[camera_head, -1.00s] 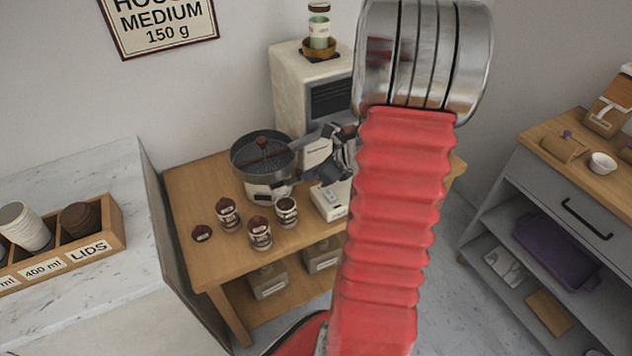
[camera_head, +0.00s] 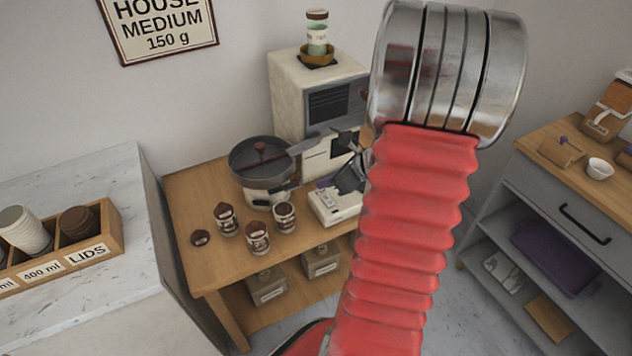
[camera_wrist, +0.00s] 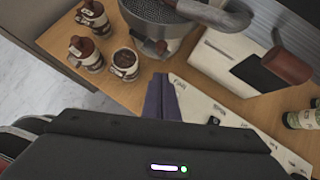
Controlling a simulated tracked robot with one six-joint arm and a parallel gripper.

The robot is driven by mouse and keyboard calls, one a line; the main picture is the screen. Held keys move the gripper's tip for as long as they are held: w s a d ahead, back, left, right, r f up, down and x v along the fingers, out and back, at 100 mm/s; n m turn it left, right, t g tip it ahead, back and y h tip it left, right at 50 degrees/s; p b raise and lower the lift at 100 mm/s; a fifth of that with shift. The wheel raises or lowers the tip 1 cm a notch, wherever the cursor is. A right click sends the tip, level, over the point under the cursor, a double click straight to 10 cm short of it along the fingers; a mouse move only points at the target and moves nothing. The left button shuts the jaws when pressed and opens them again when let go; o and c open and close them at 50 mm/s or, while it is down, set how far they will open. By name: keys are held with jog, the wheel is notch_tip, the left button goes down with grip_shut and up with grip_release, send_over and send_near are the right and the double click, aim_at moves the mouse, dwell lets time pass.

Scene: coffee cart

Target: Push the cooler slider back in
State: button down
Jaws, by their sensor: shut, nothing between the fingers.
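The cooler is a round dark metal pan (camera_head: 262,152) on a pale base, at the back of the wooden table; its rim and mesh also show at the top of the wrist view (camera_wrist: 160,12). What looks like its slider (camera_wrist: 153,46), a small dark piece with a brown end, sticks out under the rim in the wrist view. I cannot tell how far out it is. My gripper (camera_wrist: 160,80) has its purple fingers shut and empty, with the tips just below the slider in the picture. In the head view my gripper (camera_head: 325,183) is partly hidden by my red arm, right of the cooler.
A white scale-like device (camera_head: 333,206) lies below my gripper. The cream roaster (camera_head: 290,90) stands behind, with its spout over the cooler. A brown handle (camera_wrist: 288,66) juts at right.

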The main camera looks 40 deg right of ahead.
jog(key=a+v, duration=0.1)
jog(key=v, duration=0.7)
jog(key=shift+d, duration=0.4)
jog(key=s+a+n+g, duration=0.5)
jog(key=a+n, duration=0.6)
jog(key=n, duration=0.6)
jog(key=a+r+n+t, duration=0.1)
jog(key=a+r+n, duration=0.5)
jog(key=a+n, duration=0.2)
jog(key=a+r+n+t+h, duration=0.1)
jog(key=a+r+n, duration=0.5)
jog(key=a, duration=0.7)
jog(key=n, duration=0.2)
jog(key=shift+r+n+h, duration=0.3)
jog(key=shift+n, duration=0.1)
